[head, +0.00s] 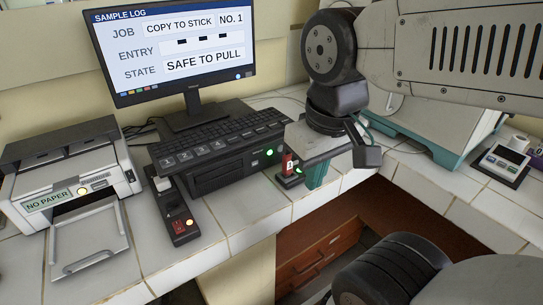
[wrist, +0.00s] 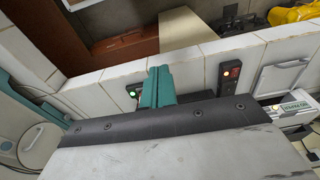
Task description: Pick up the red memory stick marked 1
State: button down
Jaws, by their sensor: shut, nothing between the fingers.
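The red memory stick marked 1 (head: 288,164) stands upright in a small black dock (head: 290,180) on the tiled bench, beside a green light. My gripper (head: 317,174) is just right of the stick in the head view, with its teal fingers pointing down. The fingers are shut, with nothing seen between them, and they look apart from the stick. In the wrist view, my gripper (wrist: 158,86) is over the bench edge, and the dock with its green light (wrist: 133,91) is just left of the fingers. I cannot make out the stick there.
A monitor (head: 185,45) reads "COPY TO STICK NO. 1" and "SAFE TO PULL". A black strip with an orange light (head: 180,222) and a printer marked "NO PAPER" (head: 70,185) stand left. Drawers (head: 318,255) are below.

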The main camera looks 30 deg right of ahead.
aim_at(287, 165)
jog(key=z, duration=1.15)
jog(key=k, duration=0.5)
jog(key=z, duration=0.45)
